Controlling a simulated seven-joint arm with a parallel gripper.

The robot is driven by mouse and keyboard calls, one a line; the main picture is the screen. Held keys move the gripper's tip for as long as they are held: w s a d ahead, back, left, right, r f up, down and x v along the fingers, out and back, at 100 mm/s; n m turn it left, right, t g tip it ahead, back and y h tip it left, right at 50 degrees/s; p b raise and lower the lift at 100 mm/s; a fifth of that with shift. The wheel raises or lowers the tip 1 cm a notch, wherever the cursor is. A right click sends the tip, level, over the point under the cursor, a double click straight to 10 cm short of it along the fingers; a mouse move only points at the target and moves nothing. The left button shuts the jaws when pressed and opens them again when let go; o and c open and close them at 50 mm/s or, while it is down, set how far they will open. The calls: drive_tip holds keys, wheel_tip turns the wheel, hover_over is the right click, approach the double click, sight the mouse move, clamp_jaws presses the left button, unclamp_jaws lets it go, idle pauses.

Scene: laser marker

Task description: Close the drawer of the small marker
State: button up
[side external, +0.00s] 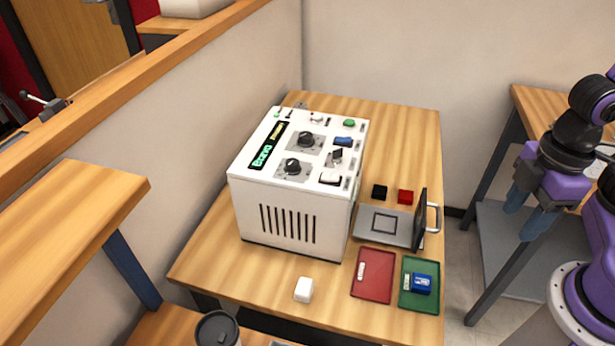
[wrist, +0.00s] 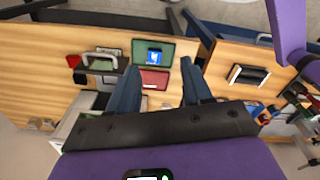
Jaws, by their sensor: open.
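The small marker (side external: 290,185) is a white box with knobs and a green display on top. Its drawer (side external: 385,224) is pulled out to the right, with a dark upright front panel and a grey handle (side external: 434,218). In the wrist view the handle (wrist: 98,58) and part of the drawer (wrist: 103,80) show left of the fingers, and the marker is mostly hidden behind my gripper. My gripper (side external: 518,222) is open and empty, off the table to the right of the handle and apart from it. Its two blue fingers also show in the wrist view (wrist: 160,75).
A red tray (side external: 372,285) and a green tray (side external: 406,300) with a blue item lie in front of the drawer. A black block (side external: 379,191) and a red block (side external: 405,196) sit behind it. A white block (side external: 303,290) is near the front edge. Walls stand behind and left.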

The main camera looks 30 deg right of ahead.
clamp_jaws()
drive_tip(key=w+d+f+m+g+y, duration=0.1)
drive_tip(key=w+d+f+m+g, duration=0.15)
drive_tip(key=w+m, duration=0.8)
drive_tip(key=w+d+f+m+g, duration=0.1)
drive_tip(key=w+d+f+m, duration=0.2)
drive_tip(key=m, duration=1.4)
drive_tip(key=s+d+f+m+t+y, duration=0.1)
drive_tip(key=d+f+m+t+y, duration=0.35)
drive_tip(key=m, duration=1.05)
drive_tip(key=s+d+f+m+g+y, duration=0.15)
drive_tip(key=d+m, duration=0.55)
drive_tip(key=m, duration=0.9)
drive_tip(key=shift+m+t+y, duration=0.25)
drive_tip(key=shift+t+y, duration=0.05)
drive_tip(key=shift+t, duration=0.15)
drive_tip(key=shift+w+a+f, duration=0.6)
drive_tip(key=shift+a+f, duration=0.5)
drive_tip(key=shift+a, duration=0.5)
drive_tip(key=shift+w+a+f, duration=0.55)
drive_tip(key=shift+a+f, duration=0.5)
drive_tip(key=shift+a, duration=0.55)
drive_tip(key=shift+w+a+f, duration=0.6)
drive_tip(key=shift+a+f, duration=0.5)
drive_tip(key=shift+a, duration=0.5)
